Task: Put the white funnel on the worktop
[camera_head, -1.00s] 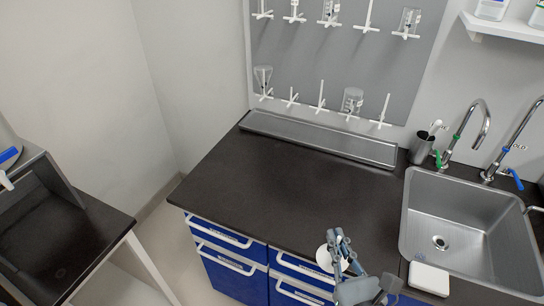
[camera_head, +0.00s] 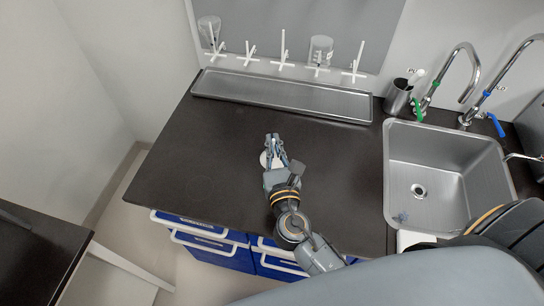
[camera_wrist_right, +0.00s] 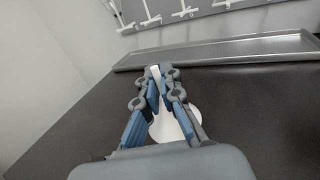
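The white funnel shows in the head view (camera_head: 264,160), mostly hidden behind my right gripper. In the right wrist view its round white cone (camera_wrist_right: 172,126) lies below and between the fingers, and its narrow stem points up between the fingertips. My right gripper (camera_head: 273,143) is over the dark worktop (camera_head: 190,150), left of the sink. In the wrist view its blue-padded fingers (camera_wrist_right: 161,80) are shut on the stem. I cannot tell whether the funnel touches the worktop. My left gripper is not in view.
A long metal tray (camera_head: 280,95) lies along the back of the worktop, below a grey pegboard with glassware. A steel sink (camera_head: 440,175) with taps is at the right, and a cup (camera_head: 398,97) stands behind it. The worktop around the gripper is clear.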

